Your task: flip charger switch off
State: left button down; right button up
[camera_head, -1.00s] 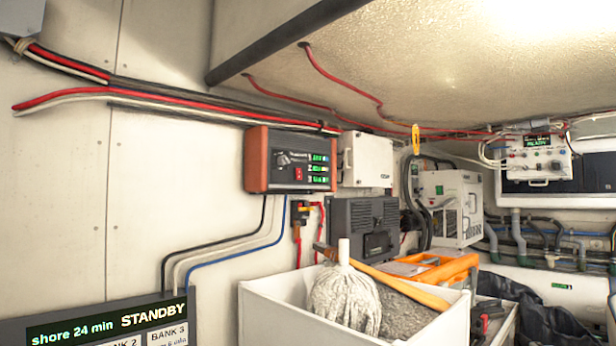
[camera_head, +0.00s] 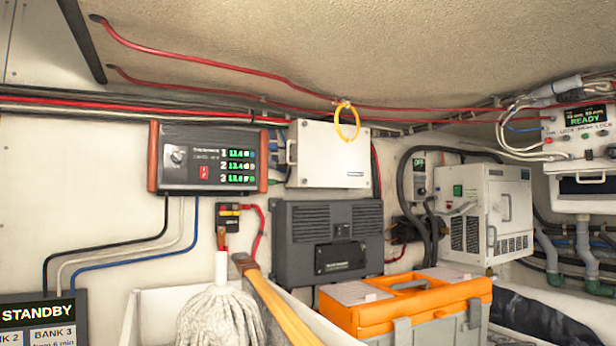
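The charger (camera_head: 208,158) is a dark box with orange-brown end caps, mounted on the left part of the back wall. Its face has a round knob (camera_head: 178,155), a small red switch (camera_head: 204,172) and three rows of green digits numbered 1 to 3. The switch is too small to tell which way it is set. Black, white and blue cables run down from the charger's underside. Neither of my grippers shows in the head view.
A white bin (camera_head: 150,318) with a mop (camera_head: 220,315) and a wooden handle (camera_head: 275,310) stands below the charger. An orange toolbox (camera_head: 400,300) sits right of it. A STANDBY panel (camera_head: 42,316) is at lower left. A grey unit (camera_head: 328,240) and white box (camera_head: 328,155) hang right of the charger.

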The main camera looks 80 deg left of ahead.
aim_at(203, 171)
jog(key=i, duration=0.8)
jog(key=u, duration=3.1)
